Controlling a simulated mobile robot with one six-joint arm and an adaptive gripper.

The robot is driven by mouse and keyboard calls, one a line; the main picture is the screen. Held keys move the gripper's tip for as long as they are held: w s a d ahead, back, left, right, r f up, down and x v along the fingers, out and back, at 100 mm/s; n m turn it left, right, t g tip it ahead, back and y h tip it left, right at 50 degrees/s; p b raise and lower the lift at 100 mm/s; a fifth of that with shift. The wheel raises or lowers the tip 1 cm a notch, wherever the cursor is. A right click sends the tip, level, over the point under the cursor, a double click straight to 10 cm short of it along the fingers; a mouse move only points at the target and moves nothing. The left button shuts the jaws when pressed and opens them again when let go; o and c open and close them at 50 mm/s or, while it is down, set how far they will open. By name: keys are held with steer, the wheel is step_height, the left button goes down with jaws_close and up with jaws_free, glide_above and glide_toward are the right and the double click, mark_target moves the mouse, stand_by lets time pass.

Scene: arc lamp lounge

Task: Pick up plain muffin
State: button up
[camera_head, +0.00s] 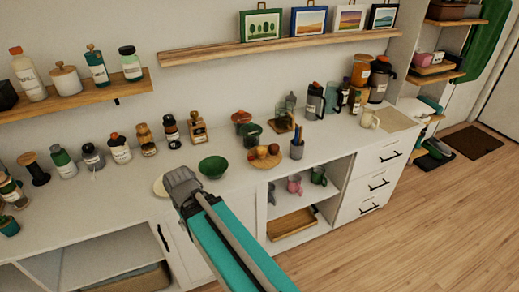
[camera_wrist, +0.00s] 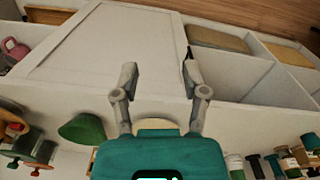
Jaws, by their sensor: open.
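My gripper (camera_head: 181,182) is above the front edge of the white counter in the head view, beside a green bowl. In the wrist view my gripper (camera_wrist: 159,72) is open, with nothing between its fingers, and the cabinet front shows behind them. I cannot make out a plain muffin for sure. A pale cream round plate (camera_head: 160,187) is partly hidden behind my gripper in the head view. A pale round edge also shows behind the gripper body in the wrist view (camera_wrist: 155,126). What lies on it is hidden.
The green bowl (camera_head: 213,167) stands close to the right of my gripper. Several jars and bottles line the back left. Open shelves and drawers are below the counter.

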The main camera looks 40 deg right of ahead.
steer(key=shift+w+a, duration=0.15)
steer(key=shift+w, duration=0.2)
steer(key=shift+o, duration=0.3)
steer(key=o, duration=0.4)
steer(key=shift+w+r, duration=0.1)
steer(key=shift+w, duration=0.05)
steer(key=shift+o, duration=0.7)
steer(key=shift+w+d+n, duration=0.25)
steer(key=shift+d+n, duration=0.05)
steer(key=shift+d, duration=0.05)
steer(key=w+d+r+n+h+p, duration=0.2)
steer(key=w+d+n, duration=0.3)
steer(key=d, duration=0.6)
steer(key=w+d+r+n+h+p, duration=0.2)
steer(key=w+d+n, duration=0.3)
steer(key=d, duration=0.7)
steer(key=w+d+r+n+h+p, duration=0.2)
steer(key=w+d+r+n, duration=0.2)
steer(key=d, duration=0.8)
steer(key=w+n, duration=0.2)
steer(key=n, duration=0.1)
